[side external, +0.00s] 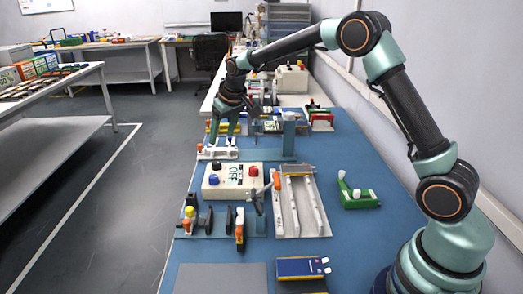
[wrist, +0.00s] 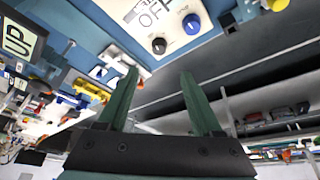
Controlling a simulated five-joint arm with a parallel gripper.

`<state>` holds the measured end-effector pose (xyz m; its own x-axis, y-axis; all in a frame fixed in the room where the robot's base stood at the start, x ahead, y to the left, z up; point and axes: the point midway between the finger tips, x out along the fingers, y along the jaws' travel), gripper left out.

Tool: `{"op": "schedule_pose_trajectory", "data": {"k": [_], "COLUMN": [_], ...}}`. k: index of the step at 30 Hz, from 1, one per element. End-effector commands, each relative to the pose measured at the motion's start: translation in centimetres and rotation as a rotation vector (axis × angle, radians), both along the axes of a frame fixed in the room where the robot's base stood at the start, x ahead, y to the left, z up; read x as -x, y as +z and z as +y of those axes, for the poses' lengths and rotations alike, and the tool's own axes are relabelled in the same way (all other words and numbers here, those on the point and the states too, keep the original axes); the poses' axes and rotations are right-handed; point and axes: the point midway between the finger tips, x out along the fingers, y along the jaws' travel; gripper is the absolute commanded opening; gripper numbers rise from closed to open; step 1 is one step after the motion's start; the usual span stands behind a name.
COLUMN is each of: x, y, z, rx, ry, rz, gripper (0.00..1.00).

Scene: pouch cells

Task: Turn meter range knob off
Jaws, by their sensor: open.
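A cream meter box (side external: 225,192) stands on the blue bench in the side view, with "OFF" on its top. I see a blue knob (side external: 213,180), a red one (side external: 215,166) and a dark one (side external: 253,171) on it; which is the range knob I cannot tell. In the wrist view the meter box (wrist: 207,8) is at the top, with a black knob (wrist: 159,45) and a blue knob (wrist: 191,23). My gripper (wrist: 159,73) is open and empty, apart from the knobs. In the side view my gripper (side external: 224,138) points down behind the box, by a white fixture (side external: 217,153).
A metal-railed tray (side external: 300,205) stands right of the box, and a green block (side external: 358,196) is farther right. Small coloured fixtures (side external: 190,215) stand in front of the box. A blue-and-yellow meter (side external: 300,267) lies near the front.

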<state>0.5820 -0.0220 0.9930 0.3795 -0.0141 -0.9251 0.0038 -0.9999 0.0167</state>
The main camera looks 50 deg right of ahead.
Motion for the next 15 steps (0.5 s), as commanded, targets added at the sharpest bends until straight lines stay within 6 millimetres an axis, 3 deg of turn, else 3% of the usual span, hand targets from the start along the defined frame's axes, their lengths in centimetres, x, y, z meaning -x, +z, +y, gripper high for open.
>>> {"op": "schedule_pose_trajectory", "data": {"k": [8,15], "x": [-0.1,-1.2], "y": [-0.4,-3.4], "z": [0.8,0.5], "rx": [-0.091,-0.091], "ry": [-0.209,-0.214], "rz": [0.004,0.006], "gripper": [0.67,0.67]}}
